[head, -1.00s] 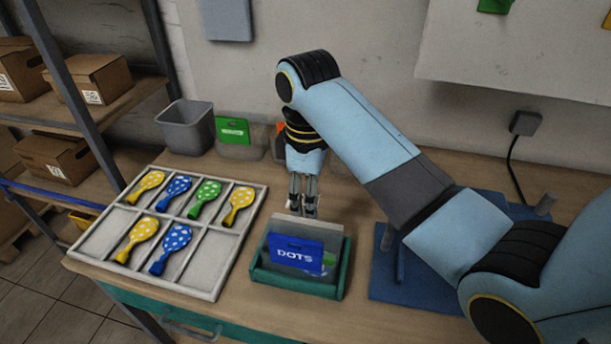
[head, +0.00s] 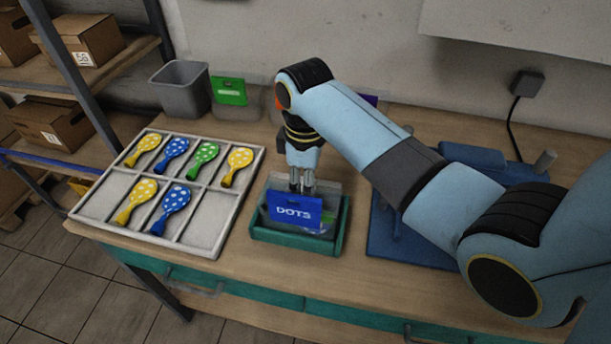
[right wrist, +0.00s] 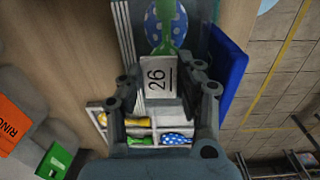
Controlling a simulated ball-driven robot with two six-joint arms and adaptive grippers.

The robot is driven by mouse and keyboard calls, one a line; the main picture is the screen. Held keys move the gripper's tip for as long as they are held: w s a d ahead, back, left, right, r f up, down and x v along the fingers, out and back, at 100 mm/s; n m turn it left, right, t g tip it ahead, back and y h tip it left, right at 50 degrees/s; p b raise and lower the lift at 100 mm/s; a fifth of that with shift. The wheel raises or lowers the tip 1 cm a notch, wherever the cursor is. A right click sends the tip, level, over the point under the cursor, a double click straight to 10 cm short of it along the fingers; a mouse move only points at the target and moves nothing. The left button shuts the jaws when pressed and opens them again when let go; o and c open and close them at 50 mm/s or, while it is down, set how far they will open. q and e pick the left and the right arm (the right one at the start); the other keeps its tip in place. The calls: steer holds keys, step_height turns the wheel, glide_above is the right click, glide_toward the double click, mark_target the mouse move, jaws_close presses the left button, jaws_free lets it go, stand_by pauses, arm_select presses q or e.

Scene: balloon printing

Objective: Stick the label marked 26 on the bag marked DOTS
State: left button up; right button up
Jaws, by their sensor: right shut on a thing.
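The bag marked DOTS (head: 295,211), with a blue header card, stands upright in a teal tray (head: 292,241) on the workbench. My right gripper (head: 303,187) points down over the tray, just behind the card; its fingertips are partly hidden there. In the right wrist view the white label marked 26 (right wrist: 158,77) sits between the fingers of my right gripper (right wrist: 160,90), which is shut on it. The blue card (right wrist: 227,75) shows beside the fingers, at the right. Whether the label touches the bag, I cannot tell. My left gripper is out of view.
A white divided tray (head: 212,222) with several dotted balloons lies left of the teal tray. A grey bin (head: 181,92) and a green card (head: 229,92) stand at the back. A blue mat (head: 405,232) lies right, under my right arm. Bare wood is at the front.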

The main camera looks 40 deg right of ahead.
steer(key=o, duration=0.8)
steer(key=shift+c, duration=0.2)
steer(key=shift+r, duration=4)
